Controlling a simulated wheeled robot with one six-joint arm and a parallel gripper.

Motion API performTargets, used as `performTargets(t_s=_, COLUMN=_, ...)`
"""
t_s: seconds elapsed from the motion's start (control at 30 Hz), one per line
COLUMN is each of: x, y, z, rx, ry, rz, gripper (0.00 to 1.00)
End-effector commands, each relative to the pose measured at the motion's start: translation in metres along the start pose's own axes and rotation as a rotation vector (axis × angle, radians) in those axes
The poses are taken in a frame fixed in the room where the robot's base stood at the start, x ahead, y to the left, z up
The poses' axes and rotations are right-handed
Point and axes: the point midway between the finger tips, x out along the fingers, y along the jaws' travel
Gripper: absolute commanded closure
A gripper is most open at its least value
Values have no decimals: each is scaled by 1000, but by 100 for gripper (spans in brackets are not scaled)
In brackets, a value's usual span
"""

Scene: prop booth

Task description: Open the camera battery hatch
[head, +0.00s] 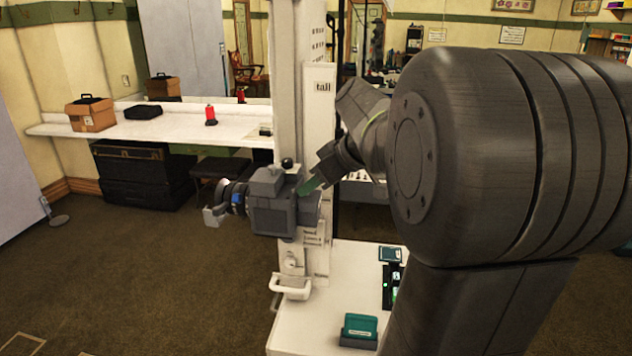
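A grey film camera (268,203) is mounted at the front of a white upright post, with its lens side to the left. A flat dark panel on its near side faces me; I cannot tell if this is the battery hatch or if it is open. My gripper (308,186) is at the right side of the camera, with a green finger-like part close to or touching it. My arm hides much of the gripper, and the gap between its fingers does not show.
A white table (310,325) below holds a teal block (360,327) on a dark base and a dark device (391,280) with green lights. A white handle (290,288) juts from the post (318,120). A long counter (170,127) stands behind.

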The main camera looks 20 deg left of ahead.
Motion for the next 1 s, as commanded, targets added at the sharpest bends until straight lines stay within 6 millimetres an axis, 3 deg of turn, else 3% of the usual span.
performTargets(t_s=0.03, x=0, y=0, z=0, rx=0, ry=0, rz=0, gripper=70)
performTargets(t_s=0.2, x=0, y=0, z=0, rx=0, ry=0, rz=0, gripper=100)
performTargets(t_s=0.57, x=0, y=2, z=4, rx=12, ry=36, rz=-8, gripper=100)
performTargets(t_s=1.0, x=-8, y=10, z=20, rx=81, ry=282, rz=-75, gripper=100)
